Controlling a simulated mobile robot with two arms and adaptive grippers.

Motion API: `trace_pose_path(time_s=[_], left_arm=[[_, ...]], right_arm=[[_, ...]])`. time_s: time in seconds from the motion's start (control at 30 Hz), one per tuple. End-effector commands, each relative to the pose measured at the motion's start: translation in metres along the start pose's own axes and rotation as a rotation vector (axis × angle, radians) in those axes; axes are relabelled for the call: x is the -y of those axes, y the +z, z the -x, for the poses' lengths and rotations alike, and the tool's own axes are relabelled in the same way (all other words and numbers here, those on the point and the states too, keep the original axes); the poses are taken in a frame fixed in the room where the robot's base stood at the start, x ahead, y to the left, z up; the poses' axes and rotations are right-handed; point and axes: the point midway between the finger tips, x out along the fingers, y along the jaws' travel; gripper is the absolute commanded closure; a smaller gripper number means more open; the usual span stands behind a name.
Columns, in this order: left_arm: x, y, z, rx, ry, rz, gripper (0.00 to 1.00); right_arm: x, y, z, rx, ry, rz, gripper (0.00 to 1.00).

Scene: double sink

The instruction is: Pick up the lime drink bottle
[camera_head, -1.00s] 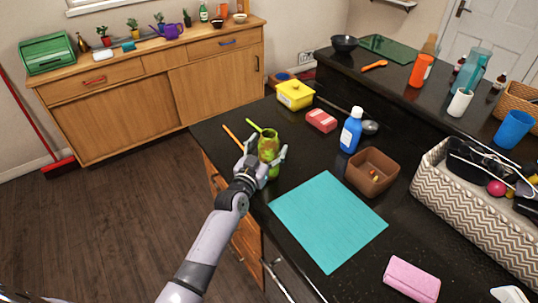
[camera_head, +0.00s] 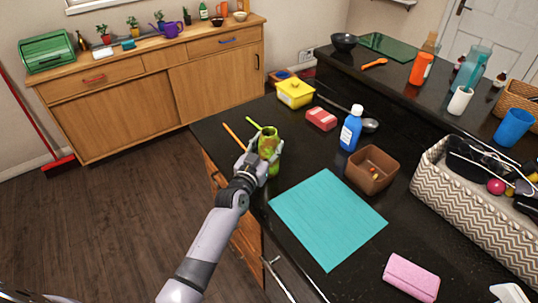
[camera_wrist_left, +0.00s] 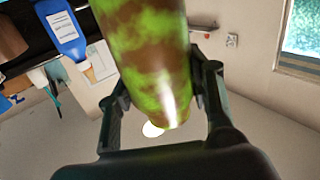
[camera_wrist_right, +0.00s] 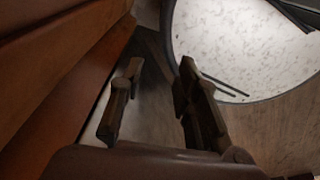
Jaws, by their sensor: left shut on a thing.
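The lime drink bottle (camera_head: 268,141), lime green with brown patches, stands upright on the dark counter near its left edge. My left gripper (camera_head: 263,162) is shut on its lower part, with one finger on each side. In the left wrist view the bottle (camera_wrist_left: 150,50) fills the space between the fingers (camera_wrist_left: 160,95). The gripper hides part of the bottle's base. My right gripper (camera_wrist_right: 150,95) shows only in the right wrist view, its fingers apart and nothing between them.
To the right are a blue bottle (camera_head: 351,130), a brown bowl (camera_head: 358,180) and a flat turquoise mat (camera_head: 328,220).

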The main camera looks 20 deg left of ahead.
Motion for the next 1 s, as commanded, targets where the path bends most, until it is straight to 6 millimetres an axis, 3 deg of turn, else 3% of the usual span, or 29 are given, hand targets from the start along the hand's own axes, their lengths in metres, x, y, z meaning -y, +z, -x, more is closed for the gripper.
trace_pose_path(time_s=[0.27,0.67,0.87,1.0], left_arm=[[0.0,0.0,0.0,0.0,0.0,0.0,0.97],[-0.001,-0.01,-0.001,-0.004,0.0,0.002,0.97],[-0.001,-0.047,-0.001,-0.009,0.0,0.004,0.97],[0.0,-0.088,-0.001,-0.011,-0.001,0.002,0.97]], right_arm=[[0.0,0.0,0.0,-0.001,0.0,0.0,0.7],[0.0,-0.001,0.001,-0.001,0.0,0.0,0.7],[0.001,-0.001,0.001,-0.001,-0.001,0.001,0.7],[0.001,-0.001,-0.002,-0.001,-0.002,0.0,0.7]])
